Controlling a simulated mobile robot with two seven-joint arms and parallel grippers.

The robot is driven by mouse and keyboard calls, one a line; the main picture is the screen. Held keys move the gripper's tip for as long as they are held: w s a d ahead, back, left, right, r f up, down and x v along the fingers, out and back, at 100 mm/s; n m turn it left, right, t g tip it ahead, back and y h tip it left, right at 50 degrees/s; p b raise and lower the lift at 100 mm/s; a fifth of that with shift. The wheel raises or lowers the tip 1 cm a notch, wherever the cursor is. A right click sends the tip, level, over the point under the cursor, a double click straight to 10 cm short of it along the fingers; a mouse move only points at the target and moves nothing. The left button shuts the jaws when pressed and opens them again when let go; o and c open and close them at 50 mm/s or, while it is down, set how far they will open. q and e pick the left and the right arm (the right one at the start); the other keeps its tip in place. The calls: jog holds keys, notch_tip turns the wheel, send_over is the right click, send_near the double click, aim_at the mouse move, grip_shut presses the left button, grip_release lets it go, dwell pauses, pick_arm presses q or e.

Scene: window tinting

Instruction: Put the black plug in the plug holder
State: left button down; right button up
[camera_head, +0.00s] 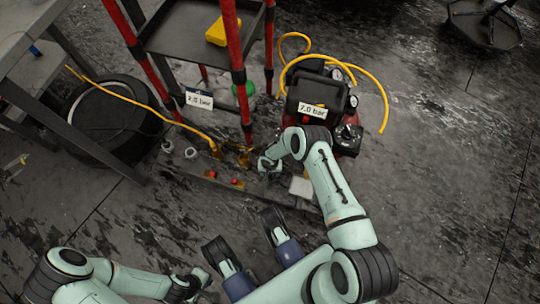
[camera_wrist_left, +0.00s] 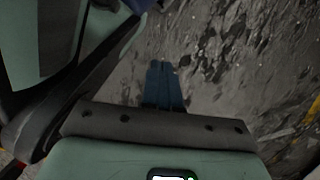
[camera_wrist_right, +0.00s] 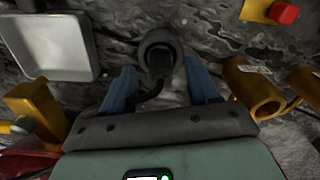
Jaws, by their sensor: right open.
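The black plug (camera_wrist_right: 160,58), a black part with a round ring-like end, shows in the right wrist view between the blue fingers of my right gripper (camera_wrist_right: 161,84). These fingers are open, one on each side of it; I cannot tell whether they touch it. In the head view my right gripper (camera_head: 268,165) is low over the floor, in front of the red-legged cart. A yellow hollow cylinder (camera_wrist_right: 252,90), possibly the plug holder, is just right of the right finger. My left gripper (camera_wrist_left: 163,85) is empty, its fingers together, over bare floor.
A pale square tray (camera_wrist_right: 52,48) lies to the left in the right wrist view, with a yellow part (camera_wrist_right: 36,106) below it. A yellow box with a red button (camera_wrist_right: 285,12) is at upper right. The compressor (camera_head: 318,100) stands behind my right arm; floor at right is clear.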

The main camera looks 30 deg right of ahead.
jog(key=shift+r, duration=0.25)
notch_tip(320, 180, up, 12)
jog(key=p, duration=0.5)
pick_arm(q)
jog(key=w+d+r+t, duration=0.1)
jog(key=w+r+t, duration=0.2)
jog(key=w+r, duration=0.3)
jog(key=w, duration=0.3)
jog(key=shift+d+r+m, duration=0.15)
jog(key=shift+r+m, duration=0.15)
jog(key=shift+r, duration=0.1)
pick_arm(e)
jog(key=s+a+r+n+t+y, duration=0.1)
jog(key=s+a+r, duration=0.1)
jog(key=s, duration=0.6)
jog(key=s+a+r+n+t, duration=0.1)
jog(key=s+r, duration=0.3)
jog(key=s, duration=0.4)
jog(key=shift+s+a+r+t+y, duration=0.3)
jog(key=shift+s+a+r+y, duration=0.1)
jog(key=shift+a, duration=0.35)
pick_arm(q)
jog(key=shift+w, duration=0.1)
